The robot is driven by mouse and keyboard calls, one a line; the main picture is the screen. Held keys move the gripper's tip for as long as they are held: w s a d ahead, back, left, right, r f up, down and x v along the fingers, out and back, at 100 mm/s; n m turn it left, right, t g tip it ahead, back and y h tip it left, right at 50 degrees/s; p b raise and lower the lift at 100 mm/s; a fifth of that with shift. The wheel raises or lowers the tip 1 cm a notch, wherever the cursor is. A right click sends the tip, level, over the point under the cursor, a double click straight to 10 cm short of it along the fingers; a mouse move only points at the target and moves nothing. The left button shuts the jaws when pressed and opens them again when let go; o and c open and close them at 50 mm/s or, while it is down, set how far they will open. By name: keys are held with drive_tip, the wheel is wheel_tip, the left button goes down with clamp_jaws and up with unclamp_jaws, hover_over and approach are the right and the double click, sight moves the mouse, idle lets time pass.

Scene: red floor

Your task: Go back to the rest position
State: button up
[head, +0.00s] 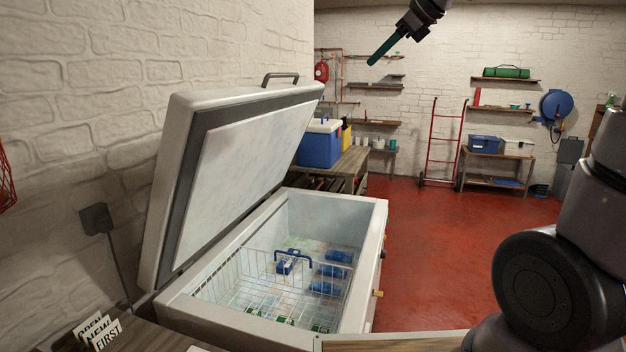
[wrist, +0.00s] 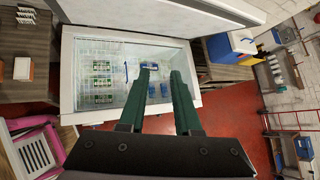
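My gripper (head: 372,62) is raised high at the top of the head view, in the air above and beyond the chest freezer. In the wrist view my gripper (wrist: 160,72) shows two green fingers that stand apart with nothing between them. The chest freezer (head: 376,250) stands with its lid (head: 240,150) tilted up and open. Inside are a white wire basket (head: 225,280) with a blue handle and several blue packs (head: 335,271). Small green-and-white boxes (wrist: 102,83) lie in the basket. My forearm fills the right edge of the head view.
A wooden bench (head: 352,165) with a blue cooler (head: 320,143) stands behind the freezer. A red hand truck (head: 442,140) and a shelf table (head: 497,183) stand at the far wall. Red floor (head: 430,240) is clear right of the freezer. Card signs (head: 98,332) stand at the lower left.

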drive_tip(key=s+d+f+n+h, duration=0.1)
drive_tip(key=s+d+f+n, duration=0.2)
drive_tip(key=s+n, duration=0.3)
drive_tip(key=s+d+f+n+h, duration=0.2)
drive_tip(key=s+d+f+n, duration=0.1)
drive_tip(key=s+n, duration=0.3)
drive_tip(key=s+d+f+n+h, duration=0.2)
drive_tip(key=s+f+n, duration=0.3)
drive_tip(key=s, duration=0.5)
drive_tip(key=shift+d+f+n+g, duration=0.15)
drive_tip(key=shift+d+n+g, duration=0.15)
drive_tip(key=shift+d+n, duration=0.45)
